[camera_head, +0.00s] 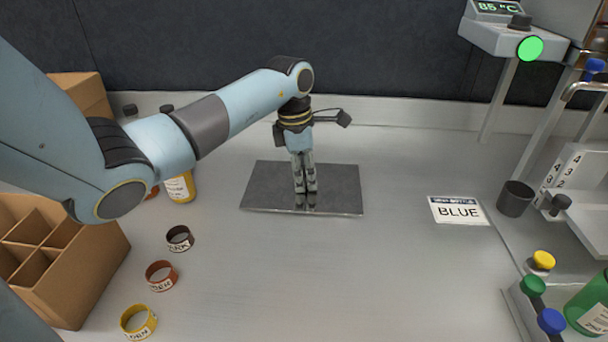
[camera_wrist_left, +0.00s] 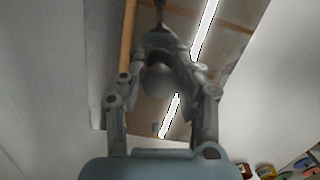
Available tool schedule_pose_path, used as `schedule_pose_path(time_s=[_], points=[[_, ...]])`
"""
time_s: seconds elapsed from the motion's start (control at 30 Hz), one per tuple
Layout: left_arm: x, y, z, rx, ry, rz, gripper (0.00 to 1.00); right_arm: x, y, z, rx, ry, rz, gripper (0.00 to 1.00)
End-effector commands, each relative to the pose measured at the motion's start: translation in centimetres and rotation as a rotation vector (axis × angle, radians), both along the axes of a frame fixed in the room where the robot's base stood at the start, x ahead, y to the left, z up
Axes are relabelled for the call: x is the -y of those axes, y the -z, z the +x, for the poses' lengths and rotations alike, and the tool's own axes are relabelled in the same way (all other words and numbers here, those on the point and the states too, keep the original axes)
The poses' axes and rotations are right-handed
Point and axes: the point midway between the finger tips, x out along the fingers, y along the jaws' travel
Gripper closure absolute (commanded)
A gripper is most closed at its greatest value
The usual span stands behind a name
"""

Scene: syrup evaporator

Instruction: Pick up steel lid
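The steel lid (camera_head: 338,188) is a flat, dark, mirror-like rectangular plate lying on the light worktop. My left gripper (camera_head: 305,188) points straight down over its middle, with the fingertips at or just above its surface; I cannot tell whether they touch. In the left wrist view, the two fingers of the gripper (camera_wrist_left: 161,97) stand apart. Between them, the lid (camera_wrist_left: 145,110) reflects a bright light strip and the gripper. A round grey shape also shows there; I cannot tell whether it is a knob or a reflection. My right gripper is out of view.
A cardboard divider box (camera_head: 88,270) and several labelled rings, including a yellow one (camera_head: 138,322), are at left. A BLUE card (camera_head: 458,210), a dark cup (camera_head: 515,198) and a green bottle (camera_head: 590,305) are at right. The worktop in front of the lid is clear.

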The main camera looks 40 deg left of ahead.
Motion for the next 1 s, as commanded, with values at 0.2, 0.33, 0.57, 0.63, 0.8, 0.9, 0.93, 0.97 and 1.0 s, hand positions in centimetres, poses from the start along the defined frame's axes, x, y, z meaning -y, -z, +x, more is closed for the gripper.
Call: schedule_pose_path(time_s=[0.2,0.33,0.57,0.63,0.8,0.9,0.93,0.97,1.0], points=[[0.0,0.0,0.0,0.0,0.0,0.0,0.97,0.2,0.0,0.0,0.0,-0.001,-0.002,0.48],[0.0,0.0,0.0,-0.001,0.0,0.001,1.0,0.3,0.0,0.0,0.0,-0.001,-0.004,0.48],[0.0,0.0,0.0,0.001,0.0,0.001,1.0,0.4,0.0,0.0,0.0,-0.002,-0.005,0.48],[0.0,-0.2,0.0,0.001,0.0,0.001,1.0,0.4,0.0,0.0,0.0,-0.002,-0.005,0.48],[-0.1,-1.4,0.1,0.003,0.001,0.001,1.0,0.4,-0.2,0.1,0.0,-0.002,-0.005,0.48],[-0.1,-2.9,0.1,0.005,0.001,0.001,1.0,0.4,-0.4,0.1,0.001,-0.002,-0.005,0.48],[-0.1,-3.5,0.1,0.006,0.0,0.002,1.0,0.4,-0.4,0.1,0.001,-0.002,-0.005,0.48],[-0.1,-4.2,0.1,0.005,0.0,0.003,1.0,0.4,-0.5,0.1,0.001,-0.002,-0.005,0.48],[0.6,-4.7,-0.1,0.005,0.004,-0.001,1.0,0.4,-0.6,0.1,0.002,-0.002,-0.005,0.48]])
